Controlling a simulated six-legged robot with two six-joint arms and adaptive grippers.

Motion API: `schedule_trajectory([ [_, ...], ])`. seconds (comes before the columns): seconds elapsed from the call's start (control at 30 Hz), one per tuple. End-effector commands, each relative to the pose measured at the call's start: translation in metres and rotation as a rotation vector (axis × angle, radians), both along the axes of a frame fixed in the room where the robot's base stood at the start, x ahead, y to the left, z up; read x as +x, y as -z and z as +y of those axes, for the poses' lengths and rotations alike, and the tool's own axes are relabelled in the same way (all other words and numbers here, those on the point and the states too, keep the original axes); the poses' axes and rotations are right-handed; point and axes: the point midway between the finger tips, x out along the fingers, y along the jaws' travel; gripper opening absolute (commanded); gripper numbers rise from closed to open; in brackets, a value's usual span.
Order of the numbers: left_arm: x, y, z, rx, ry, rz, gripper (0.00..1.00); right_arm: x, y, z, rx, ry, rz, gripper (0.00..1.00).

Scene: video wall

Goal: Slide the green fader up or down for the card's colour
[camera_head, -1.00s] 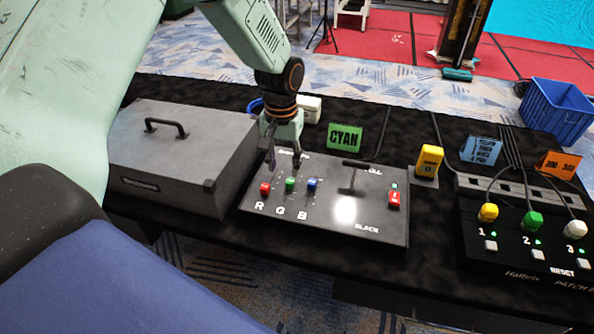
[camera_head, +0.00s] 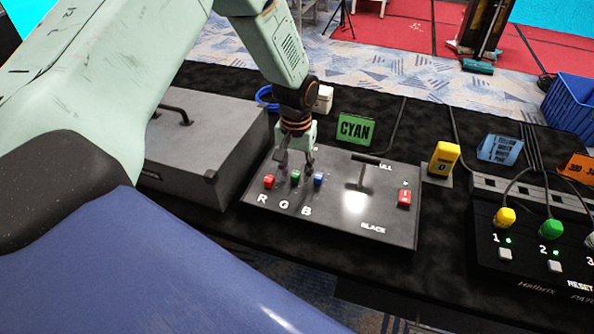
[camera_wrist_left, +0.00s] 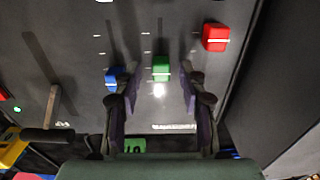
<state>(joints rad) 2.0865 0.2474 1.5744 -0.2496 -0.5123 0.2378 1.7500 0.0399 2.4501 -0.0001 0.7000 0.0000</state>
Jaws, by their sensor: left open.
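The green fader (camera_head: 295,176) sits between the red fader (camera_head: 269,181) and the blue fader (camera_head: 318,179) on the grey panel (camera_head: 336,222), above the letters R, G, B. The green card reading CYAN (camera_head: 355,129) stands behind the panel. My left gripper (camera_head: 296,162) is open just above the faders. In the left wrist view the green fader (camera_wrist_left: 161,68) lies between the two fingers (camera_wrist_left: 152,92), near their tips, with no visible contact. The blue fader (camera_wrist_left: 115,78) is close beside one finger; the red fader (camera_wrist_left: 215,37) is farther off. My right gripper is not in view.
The panel also has a T-shaped lever (camera_head: 364,170) and a red switch (camera_head: 404,198). A grey lidded case (camera_head: 205,150) stands left of it. A yellow device (camera_head: 443,158) and a patch box (camera_head: 530,240) with cables stand to the right.

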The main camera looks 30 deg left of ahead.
Motion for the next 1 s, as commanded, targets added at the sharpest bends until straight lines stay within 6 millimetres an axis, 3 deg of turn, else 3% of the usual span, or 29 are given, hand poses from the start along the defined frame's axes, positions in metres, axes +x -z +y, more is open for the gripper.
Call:
schedule_trajectory([
  [0.37, 0.0029, 0.0083, -0.0004, 0.0, -0.001, 0.0, 0.41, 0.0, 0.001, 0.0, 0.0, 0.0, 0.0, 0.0],
  [0.87, 0.0033, 0.008, -0.0001, 0.0, 0.0, 0.0, 0.01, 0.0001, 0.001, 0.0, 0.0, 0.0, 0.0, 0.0],
  [1.0, 0.0035, 0.0076, 0.0002, 0.0, 0.0, -0.001, 0.0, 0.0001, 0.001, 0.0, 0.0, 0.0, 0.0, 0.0],
])
